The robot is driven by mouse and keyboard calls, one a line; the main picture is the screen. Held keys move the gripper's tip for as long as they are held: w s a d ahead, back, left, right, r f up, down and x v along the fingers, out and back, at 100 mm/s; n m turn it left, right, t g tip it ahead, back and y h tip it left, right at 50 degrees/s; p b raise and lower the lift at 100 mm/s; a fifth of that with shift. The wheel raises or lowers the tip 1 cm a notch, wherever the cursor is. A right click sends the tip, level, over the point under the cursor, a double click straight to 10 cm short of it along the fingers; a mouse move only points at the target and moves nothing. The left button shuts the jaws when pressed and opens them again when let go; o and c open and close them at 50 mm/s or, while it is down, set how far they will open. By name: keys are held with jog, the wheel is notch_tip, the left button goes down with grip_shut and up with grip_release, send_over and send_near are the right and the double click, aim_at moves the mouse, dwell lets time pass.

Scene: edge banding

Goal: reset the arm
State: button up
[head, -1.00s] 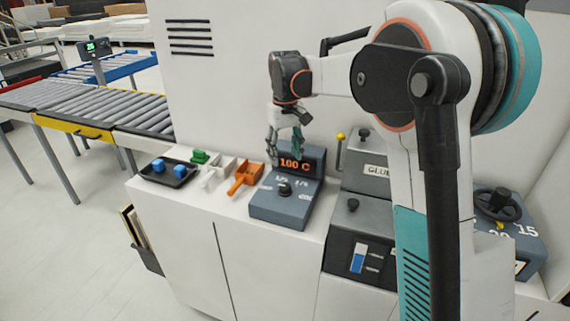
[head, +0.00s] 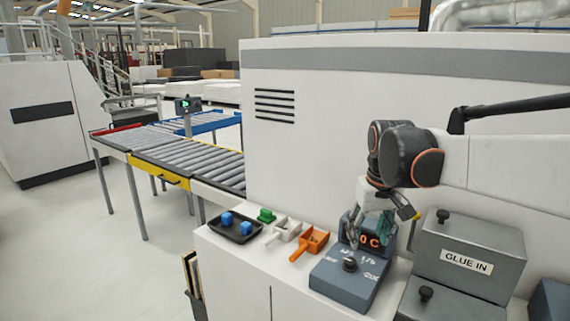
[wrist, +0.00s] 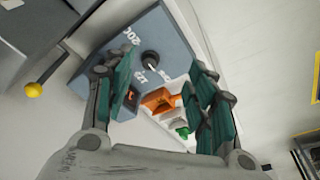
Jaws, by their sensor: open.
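My gripper (head: 366,226) is open and empty. In the head view it hangs beside the display of the grey temperature control box (head: 345,279) and covers part of the lit orange digits. In the wrist view both teal-padded fingers of my gripper (wrist: 160,95) stand wide apart. The control box (wrist: 175,30), its black knob (wrist: 150,60) and an orange scoop (wrist: 158,100) show beyond and between them. I cannot tell whether the gripper touches the box.
The grey GLUE IN unit (head: 468,258) stands right. A roller conveyor (head: 190,155) is behind left.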

jog(key=s+f+t+b, duration=0.1)
jog(key=s+f, duration=0.3)
jog(key=s, duration=0.7)
jog(key=s+f+m+t, duration=0.1)
jog(key=s+f+t, duration=0.2)
jog(key=s, duration=0.8)
jog(key=shift+s+f+t+b, duration=0.25)
jog(key=shift+f+t+b, duration=0.15)
jog(key=shift+f, duration=0.1)
